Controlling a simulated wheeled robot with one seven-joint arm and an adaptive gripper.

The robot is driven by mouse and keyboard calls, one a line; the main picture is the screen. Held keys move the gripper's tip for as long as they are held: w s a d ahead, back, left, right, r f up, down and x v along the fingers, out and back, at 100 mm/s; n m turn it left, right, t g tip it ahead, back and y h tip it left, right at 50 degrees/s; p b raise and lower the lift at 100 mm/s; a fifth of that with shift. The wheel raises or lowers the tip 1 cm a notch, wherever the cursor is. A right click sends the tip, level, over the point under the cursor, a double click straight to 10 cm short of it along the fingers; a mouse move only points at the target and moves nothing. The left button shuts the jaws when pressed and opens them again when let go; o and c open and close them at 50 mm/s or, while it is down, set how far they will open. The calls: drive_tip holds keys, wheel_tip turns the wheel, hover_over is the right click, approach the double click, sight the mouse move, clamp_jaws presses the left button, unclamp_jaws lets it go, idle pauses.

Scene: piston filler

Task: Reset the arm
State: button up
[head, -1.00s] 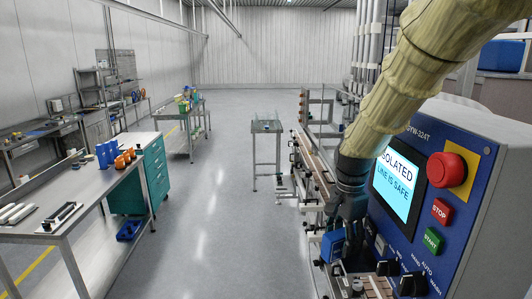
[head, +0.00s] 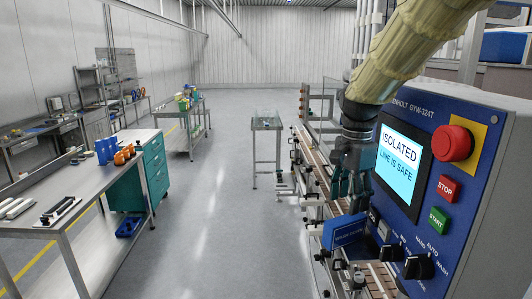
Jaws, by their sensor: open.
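My gripper (head: 345,187) hangs from my arm, which is in a pale yellow cover, in the right half of the head view. Its fingers point down and are apart, with nothing seen between them. It is just left of the blue control panel (head: 475,125) of the filler, above the conveyor. The panel's screen (head: 399,164) reads "ISOLATED, LINE IS SAFE". The gripper overlaps part of the machine behind it.
The panel carries a red emergency button (head: 452,143), a red STOP button (head: 446,188), a green START button (head: 437,220) and black rotary knobs (head: 420,266). A blue box (head: 345,231) sits by the conveyor (head: 312,158). A workbench (head: 75,190) stands left. The floor between (head: 205,225) is clear.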

sight(343, 223)
wheel_tip(343, 223, down, 10)
drive_tip(key=p, duration=0.4)
drive_tip(key=shift+w+r, duration=0.1)
drive_tip(key=shift+r+b, duration=0.3)
drive_tip(key=shift+b, duration=0.2)
wheel_tip(343, 223, up, 2)
drive_tip(key=shift+r+b, duration=0.15)
drive_tip(key=shift+b, duration=0.65)
drive_tip(key=shift+s+a+r+b, duration=0.15)
drive_tip(key=shift+s+a+b, duration=0.15)
drive_tip(key=shift+s, duration=0.25)
drive_tip(key=shift+s+a+r+b, duration=0.15)
drive_tip(key=shift+s+a, duration=0.15)
drive_tip(key=shift+s, duration=0.25)
drive_tip(key=shift+w+r, duration=0.1)
